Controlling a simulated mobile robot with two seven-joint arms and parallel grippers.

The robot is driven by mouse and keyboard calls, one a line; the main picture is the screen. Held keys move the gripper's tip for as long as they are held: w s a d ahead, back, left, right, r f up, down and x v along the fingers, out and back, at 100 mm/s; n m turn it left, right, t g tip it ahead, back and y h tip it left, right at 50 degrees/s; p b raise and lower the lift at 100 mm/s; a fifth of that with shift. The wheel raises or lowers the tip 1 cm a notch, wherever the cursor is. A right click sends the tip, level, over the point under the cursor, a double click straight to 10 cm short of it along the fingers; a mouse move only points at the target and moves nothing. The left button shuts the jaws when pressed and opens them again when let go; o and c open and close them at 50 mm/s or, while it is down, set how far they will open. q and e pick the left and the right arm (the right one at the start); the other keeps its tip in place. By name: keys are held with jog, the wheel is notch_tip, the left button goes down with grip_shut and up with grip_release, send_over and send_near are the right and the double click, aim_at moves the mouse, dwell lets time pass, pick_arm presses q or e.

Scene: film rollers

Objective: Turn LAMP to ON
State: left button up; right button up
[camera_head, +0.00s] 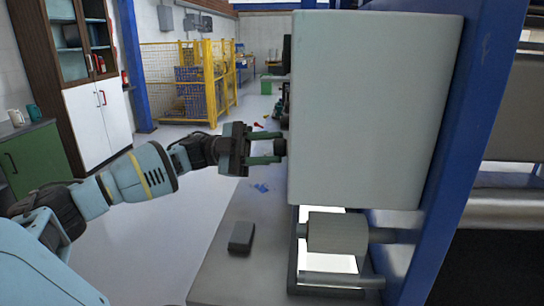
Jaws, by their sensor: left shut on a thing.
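My left gripper (278,148) reaches in from the left at the left side of a large pale grey box (375,110). Its two green fingers are shut on a small dark knob (281,147) that sticks out from the box's left side. The fingers hide part of the knob, and I cannot read any LAMP label or which way the knob is turned. A bright white panel (345,264) shows behind the rollers below the box. My right gripper is not in view.
A blue upright (470,130) stands right of the box. A pale roller (337,232) sits in a frame under it. A dark block (241,237) lies on the grey surface below my gripper. Open floor lies left, with a yellow cage (215,85) and cabinets (85,125) beyond.

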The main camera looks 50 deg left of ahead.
pick_arm(q)
jog(key=shift+m+g, duration=0.7)
jog(key=shift+m, duration=0.8)
jog(key=shift+r+b, duration=0.1)
jog(key=shift+b, duration=0.2)
jog(key=o, duration=1)
jog(key=shift+c, duration=0.2)
jog(key=shift+a, duration=0.1)
jog(key=b+v, duration=0.1)
jog(key=v, duration=0.6)
jog(key=shift+s+a+b, duration=0.15)
jog(key=shift+a+b, duration=0.2)
